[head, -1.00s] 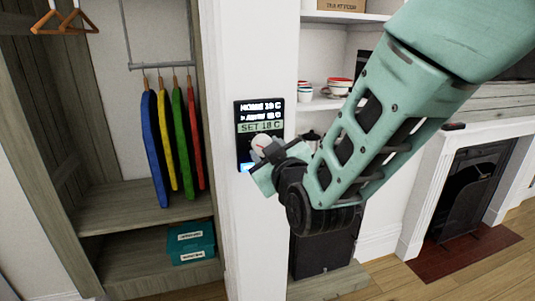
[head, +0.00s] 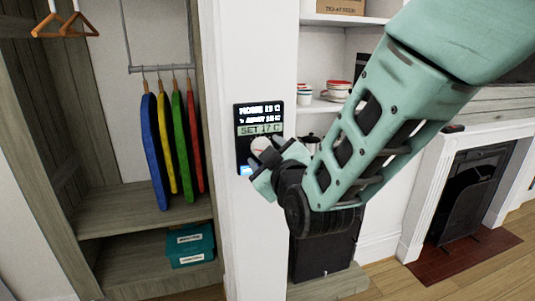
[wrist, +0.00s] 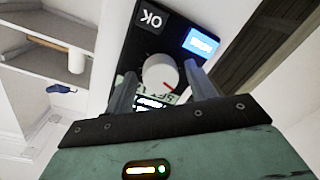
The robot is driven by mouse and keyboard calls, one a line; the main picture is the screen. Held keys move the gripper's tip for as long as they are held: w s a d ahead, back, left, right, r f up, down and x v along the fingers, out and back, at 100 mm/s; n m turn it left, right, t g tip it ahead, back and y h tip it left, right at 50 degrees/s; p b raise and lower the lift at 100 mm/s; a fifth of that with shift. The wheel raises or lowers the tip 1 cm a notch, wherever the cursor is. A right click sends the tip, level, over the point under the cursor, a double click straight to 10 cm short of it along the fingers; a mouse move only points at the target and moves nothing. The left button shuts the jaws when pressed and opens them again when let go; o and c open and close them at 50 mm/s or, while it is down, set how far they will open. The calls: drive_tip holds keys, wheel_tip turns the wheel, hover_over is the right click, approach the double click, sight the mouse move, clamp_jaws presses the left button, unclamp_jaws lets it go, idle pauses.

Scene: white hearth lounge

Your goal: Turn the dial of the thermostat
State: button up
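The thermostat (head: 242,130) is a black panel on the white wall pillar. Its screen reads "SET 17 C" on a green line, below two white lines. Its round white dial (head: 262,146) has a red mark and sits at the panel's lower part. My gripper (head: 266,160) is at the dial, hiding part of it and of the panel's lower right. In the wrist view the dial (wrist: 158,72) lies between my two grey fingers (wrist: 160,80), one close against each side. An "OK" key (wrist: 151,20) and a lit blue key (wrist: 202,43) flank it.
An open wardrobe (head: 145,220) with coloured hanging pieces stands left of the pillar. A teal box (head: 190,246) is on its lower shelf. White shelves with cups (head: 337,88) and a fireplace (head: 470,195) are to the right, partly behind my arm.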

drive_tip(key=shift+s, duration=0.1)
drive_tip(key=b+v, duration=1.2)
drive_tip(key=v, duration=0.5)
drive_tip(key=shift+s+d, duration=0.1)
drive_tip(key=shift+s, duration=0.05)
drive_tip(key=shift+f, duration=0.1)
